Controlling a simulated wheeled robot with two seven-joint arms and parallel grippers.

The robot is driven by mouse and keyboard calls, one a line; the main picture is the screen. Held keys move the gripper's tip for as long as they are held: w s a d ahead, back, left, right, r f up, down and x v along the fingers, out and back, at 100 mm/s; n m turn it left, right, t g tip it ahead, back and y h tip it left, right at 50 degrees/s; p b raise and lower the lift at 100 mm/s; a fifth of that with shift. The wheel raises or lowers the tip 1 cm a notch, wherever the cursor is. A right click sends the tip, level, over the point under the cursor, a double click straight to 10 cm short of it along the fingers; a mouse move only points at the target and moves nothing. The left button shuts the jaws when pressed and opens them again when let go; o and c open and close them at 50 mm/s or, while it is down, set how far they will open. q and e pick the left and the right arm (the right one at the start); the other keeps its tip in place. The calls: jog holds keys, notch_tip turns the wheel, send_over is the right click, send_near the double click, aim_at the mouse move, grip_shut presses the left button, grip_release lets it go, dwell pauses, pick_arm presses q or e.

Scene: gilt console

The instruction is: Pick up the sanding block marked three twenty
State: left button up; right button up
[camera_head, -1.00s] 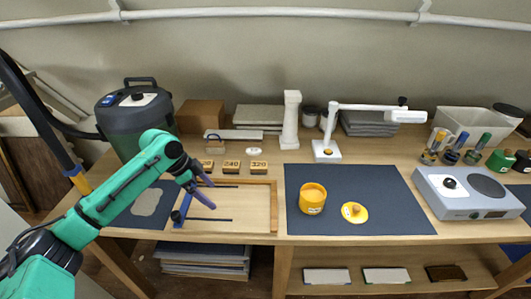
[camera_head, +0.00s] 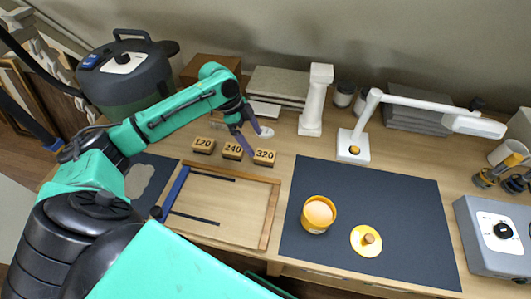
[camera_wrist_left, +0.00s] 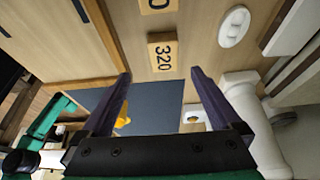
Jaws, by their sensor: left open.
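The sanding block marked 320 (camera_head: 265,157) is a small tan block with a dark label. It lies on the wooden bench at the right end of a row, beside the blocks marked 240 (camera_head: 232,150) and 120 (camera_head: 203,146). My left gripper (camera_head: 255,143) is open and empty, just above and beside the 320 block. In the left wrist view the 320 block (camera_wrist_left: 163,55) shows just beyond the gap between the open fingertips (camera_wrist_left: 161,73); I see no contact. My right gripper is not in view.
A white pillar (camera_head: 316,98) and a white lamp base (camera_head: 353,148) stand behind and right of the block. A wooden-framed tray (camera_head: 271,213) lies in front. A dark mat (camera_head: 410,215) at right holds a yellow pot (camera_head: 318,214) and its lid (camera_head: 366,241).

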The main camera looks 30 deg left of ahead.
aim_at(265, 154)
pick_arm(q)
jog(key=x, duration=0.2)
jog(key=p+x, duration=0.1)
jog(key=x, duration=0.1)
jog(key=p+x, duration=0.1)
jog(key=x, duration=0.2)
jog(key=shift+w+d, duration=0.1)
jog(key=shift+w, duration=0.25)
jog(key=shift+f, duration=0.2)
jog(key=shift+c, duration=0.6)
jog(key=c, duration=1.3)
jog(key=shift+c, duration=0.2)
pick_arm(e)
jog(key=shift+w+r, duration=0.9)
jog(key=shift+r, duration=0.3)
pick_arm(q)
jog(key=shift+r, duration=0.1)
notch_tip(265, 154, up, 20)
jog(key=b, duration=0.2)
jog(key=shift+b, duration=0.4)
jog(key=o, duration=0.7)
jog(key=c, duration=0.5)
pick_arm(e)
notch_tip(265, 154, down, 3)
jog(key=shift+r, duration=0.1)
